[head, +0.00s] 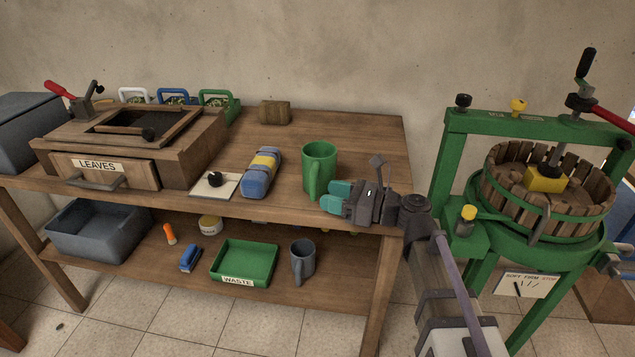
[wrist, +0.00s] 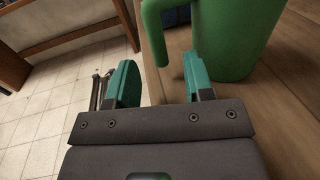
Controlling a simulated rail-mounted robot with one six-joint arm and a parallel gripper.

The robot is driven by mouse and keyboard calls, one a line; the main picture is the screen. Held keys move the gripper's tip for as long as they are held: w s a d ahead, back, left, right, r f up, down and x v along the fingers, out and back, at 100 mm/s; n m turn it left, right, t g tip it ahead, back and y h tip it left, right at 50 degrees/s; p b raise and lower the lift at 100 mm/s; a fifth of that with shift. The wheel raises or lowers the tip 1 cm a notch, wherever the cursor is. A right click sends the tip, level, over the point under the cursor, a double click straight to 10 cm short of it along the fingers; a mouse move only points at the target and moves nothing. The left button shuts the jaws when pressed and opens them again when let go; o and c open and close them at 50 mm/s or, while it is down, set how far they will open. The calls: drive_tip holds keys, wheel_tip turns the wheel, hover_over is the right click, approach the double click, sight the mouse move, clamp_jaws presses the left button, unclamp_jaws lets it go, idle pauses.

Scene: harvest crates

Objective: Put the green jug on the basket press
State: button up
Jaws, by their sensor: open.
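The green jug (head: 320,163) stands upright on the wooden table, with its handle toward the front edge. My gripper (head: 337,193) is open and empty at the table's front edge, just in front of and to the right of the jug. In the wrist view the jug (wrist: 232,35) is at the upper right, with its handle beyond the fingertips (wrist: 163,75); I cannot tell if the right finger touches it. The basket press (head: 466,180) stands at the right, with a green frame, a slatted wooden basket (head: 500,190) and a yellow block (head: 545,179) inside it.
Left of the jug lie a blue and yellow roll (head: 261,172) and a white card (head: 214,186) with a black knob. The LEAVES box (head: 180,160) is farther left. The lower shelf holds a green WASTE tray (head: 244,262) and a grey mug (head: 303,262). The table's right rear is clear.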

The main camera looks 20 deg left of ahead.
sight(314, 202)
drive_tip(key=shift+s+a+r, duration=0.1)
drive_tip(key=shift+r, duration=0.05)
drive_tip(key=a, duration=0.4)
drive_tip(key=shift+w+a, duration=0.25)
drive_tip(key=shift+a, duration=0.1)
drive_tip(key=shift+d, duration=0.1)
clamp_jaws()
